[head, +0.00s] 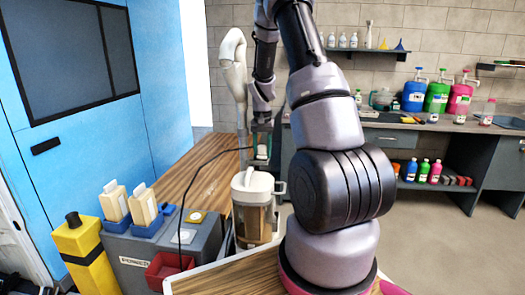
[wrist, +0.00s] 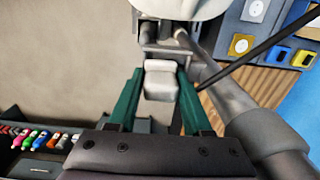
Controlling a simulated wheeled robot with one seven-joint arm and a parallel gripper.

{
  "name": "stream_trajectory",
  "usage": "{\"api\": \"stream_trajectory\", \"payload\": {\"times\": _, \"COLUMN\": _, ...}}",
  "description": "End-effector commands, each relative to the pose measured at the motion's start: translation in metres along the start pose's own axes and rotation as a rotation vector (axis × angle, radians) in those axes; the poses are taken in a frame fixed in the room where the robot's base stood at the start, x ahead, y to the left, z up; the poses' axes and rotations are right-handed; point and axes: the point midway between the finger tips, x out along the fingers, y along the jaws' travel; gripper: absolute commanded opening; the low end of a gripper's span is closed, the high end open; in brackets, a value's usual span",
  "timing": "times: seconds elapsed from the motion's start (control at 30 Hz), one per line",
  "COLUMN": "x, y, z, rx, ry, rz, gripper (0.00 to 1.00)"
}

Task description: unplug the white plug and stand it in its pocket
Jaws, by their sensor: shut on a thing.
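My gripper (wrist: 156,105) has two green fingers, closed on the sides of a small white plug (wrist: 160,82). In the head view the gripper (head: 261,150) holds the plug (head: 261,153) in the air above the vacuum canister. A thin black cable (head: 196,178) runs from near the gripper down to the grey power box (head: 205,246). Two plates, one white (head: 179,238) and one yellowish (head: 197,217), are on the box's top. A red open pocket (head: 166,270) is on its front; its inside is only partly visible.
A vacuum canister (head: 255,212) with a pale upright hose (head: 232,60) stands close to the gripper. A yellow-black block (head: 84,258) stands left. The wooden top (head: 205,160) behind is bare.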

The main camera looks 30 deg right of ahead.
Motion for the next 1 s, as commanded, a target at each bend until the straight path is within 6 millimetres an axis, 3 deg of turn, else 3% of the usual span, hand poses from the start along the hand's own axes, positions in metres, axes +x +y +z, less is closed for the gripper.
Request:
{"api": "stream_trajectory", "payload": {"times": 0.47, "x": 0.006, "y": -0.001, "z": 0.007, "rx": -0.005, "ry": -0.017, "rz": 0.005, "gripper": 0.00}}
{"api": "stream_trajectory", "payload": {"times": 1.0, "x": -0.015, "y": -0.001, "z": 0.003, "rx": -0.004, "ry": -0.008, "rz": 0.002, "gripper": 0.00}}
